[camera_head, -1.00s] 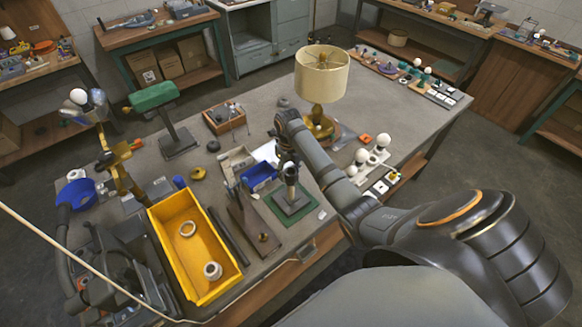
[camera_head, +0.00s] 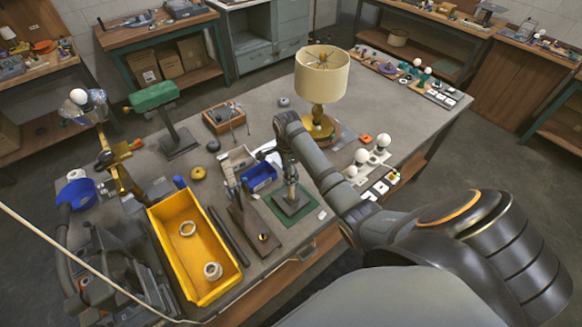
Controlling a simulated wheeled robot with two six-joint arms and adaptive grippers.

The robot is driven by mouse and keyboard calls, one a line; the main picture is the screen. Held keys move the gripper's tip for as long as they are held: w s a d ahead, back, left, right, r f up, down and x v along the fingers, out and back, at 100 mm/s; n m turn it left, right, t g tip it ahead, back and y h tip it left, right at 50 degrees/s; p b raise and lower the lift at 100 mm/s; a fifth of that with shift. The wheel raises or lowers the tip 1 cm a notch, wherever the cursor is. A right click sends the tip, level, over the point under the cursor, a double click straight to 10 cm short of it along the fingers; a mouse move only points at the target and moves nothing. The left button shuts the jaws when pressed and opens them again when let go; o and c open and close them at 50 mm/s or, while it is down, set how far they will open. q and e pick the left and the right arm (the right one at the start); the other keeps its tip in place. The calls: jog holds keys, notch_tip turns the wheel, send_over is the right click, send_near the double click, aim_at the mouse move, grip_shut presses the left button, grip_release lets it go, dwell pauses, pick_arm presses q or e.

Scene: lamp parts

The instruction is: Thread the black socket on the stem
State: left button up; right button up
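A short upright stem (camera_head: 292,188) stands on a dark square base (camera_head: 293,203) on a green mat (camera_head: 277,212). My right gripper (camera_head: 290,169) points down right over the stem's top. It is too small and dark to tell whether its fingers are open or shut. I cannot make out the black socket apart from the dark fingers at the stem's top. Dark arm parts stand at the lower left, but I cannot make out the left gripper's fingers clearly.
A yellow bin (camera_head: 165,240) holds two pale rings. Blue and grey small bins (camera_head: 258,178) stand just left of the stem. A lit-shade lamp (camera_head: 322,75), white bulbs (camera_head: 362,156) and a green-topped stand (camera_head: 153,97) stand farther off.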

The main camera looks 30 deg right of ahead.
jog(key=n, duration=0.7)
jog(key=shift+s, duration=0.25)
jog(key=n, duration=0.6)
jog(key=shift+s+d+n, duration=0.1)
jog(key=shift+s+n, duration=0.2)
jog(key=shift+n, duration=0.1)
jog(key=c, duration=1.1)
jog(key=m, duration=0.4)
jog(key=shift+w+a+m, duration=0.1)
jog(key=shift+a+m, duration=0.1)
jog(key=shift+m, duration=0.2)
grip_shut()
jog(key=shift+f+m, duration=0.1)
jog(key=shift+m, duration=1)
jog(key=m, duration=0.2)
jog(key=shift+w+a+m, duration=0.1)
jog(key=shift+m, duration=0.2)
jog(key=m, duration=0.4)
jog(key=shift+w+f, duration=0.1)
jog(key=shift+w, duration=0.05)
